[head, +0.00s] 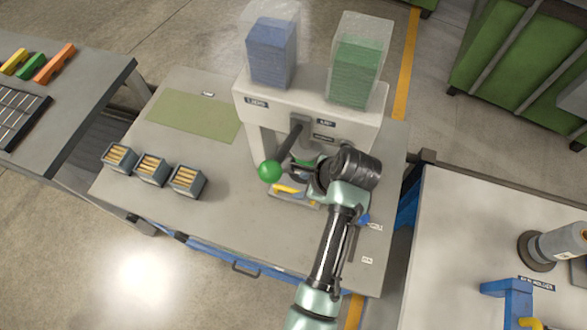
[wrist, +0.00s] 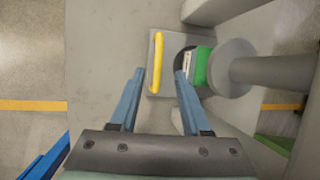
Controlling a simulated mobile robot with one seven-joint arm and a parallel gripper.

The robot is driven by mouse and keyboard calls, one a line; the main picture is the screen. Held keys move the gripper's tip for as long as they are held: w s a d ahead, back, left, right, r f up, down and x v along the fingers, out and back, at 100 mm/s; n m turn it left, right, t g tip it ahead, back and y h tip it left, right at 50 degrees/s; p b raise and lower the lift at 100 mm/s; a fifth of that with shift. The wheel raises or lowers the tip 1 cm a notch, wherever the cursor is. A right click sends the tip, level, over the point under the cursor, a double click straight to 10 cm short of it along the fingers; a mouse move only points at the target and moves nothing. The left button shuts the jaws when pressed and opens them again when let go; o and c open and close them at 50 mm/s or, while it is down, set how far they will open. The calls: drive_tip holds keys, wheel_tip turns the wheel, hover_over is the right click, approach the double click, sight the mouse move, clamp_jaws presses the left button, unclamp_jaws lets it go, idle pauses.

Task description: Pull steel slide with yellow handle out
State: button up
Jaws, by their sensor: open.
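The yellow handle (head: 287,189) sits at the front of the steel slide (head: 300,201), low at the front of the grey machine. My wrist partly covers the slide in the head view. In the wrist view the handle (wrist: 157,62) is a yellow bar along the left edge of the grey slide plate (wrist: 168,82). My gripper (wrist: 160,74) is open, its two blue fingers on either side of the handle in the picture. I cannot tell whether it touches the handle, and nothing is held between the fingers.
The machine (head: 310,105) carries a blue and a green stack in clear hoppers. Its lever has a green ball (head: 270,171) left of my wrist. A green block (wrist: 203,66) lies beside a grey disc (wrist: 232,66). Several small boxes (head: 152,169) stand left on the table.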

sight(291, 190)
drive_tip(key=shift+x, duration=3.45)
drive_tip(key=shift+s, duration=0.15)
clamp_jaws()
